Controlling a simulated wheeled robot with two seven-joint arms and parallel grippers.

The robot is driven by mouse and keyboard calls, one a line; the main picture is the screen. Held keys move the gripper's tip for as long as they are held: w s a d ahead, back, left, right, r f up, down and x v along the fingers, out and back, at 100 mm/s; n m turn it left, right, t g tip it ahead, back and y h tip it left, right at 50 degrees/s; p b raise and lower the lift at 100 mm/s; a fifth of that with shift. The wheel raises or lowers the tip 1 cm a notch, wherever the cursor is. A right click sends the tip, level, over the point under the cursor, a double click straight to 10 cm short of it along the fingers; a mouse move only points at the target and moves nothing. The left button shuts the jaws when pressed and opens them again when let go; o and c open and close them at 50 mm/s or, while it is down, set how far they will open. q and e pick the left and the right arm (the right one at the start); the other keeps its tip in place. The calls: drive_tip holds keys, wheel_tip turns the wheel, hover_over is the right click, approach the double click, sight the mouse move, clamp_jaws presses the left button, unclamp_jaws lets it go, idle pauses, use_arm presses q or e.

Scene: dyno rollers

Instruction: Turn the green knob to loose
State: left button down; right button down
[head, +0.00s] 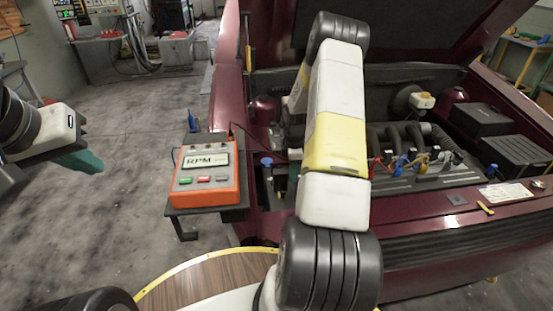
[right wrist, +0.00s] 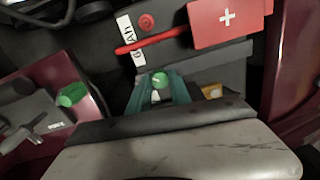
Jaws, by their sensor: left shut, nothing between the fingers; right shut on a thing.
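The green knob (right wrist: 160,80) shows in the right wrist view with a small pale mark on its top. My right gripper (right wrist: 160,92) has its teal fingers on either side of the knob and is shut on it. In the head view my right arm reaches over the car's front edge and hides that gripper and the knob. My left gripper (head: 85,162) is at the left of the head view, above the floor, shut and empty.
An orange RPM box (head: 205,185) stands on a small dark stand beside the car (head: 440,225). The open engine bay has several hoses and coloured caps. In the right wrist view, a red cover with a white cross (right wrist: 228,20) and a red handle (right wrist: 150,41) are close by.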

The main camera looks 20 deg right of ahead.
drive_tip(key=m, duration=1.5)
drive_tip(key=shift+m, duration=0.3)
drive_tip(key=m, duration=0.6)
drive_tip(key=shift+t, duration=0.3)
drive_tip(key=m, duration=0.6)
drive_tip(key=shift+d+m, duration=0.1)
drive_tip(key=shift+m, duration=0.2)
drive_tip(key=c, duration=1.2)
unclamp_jaws()
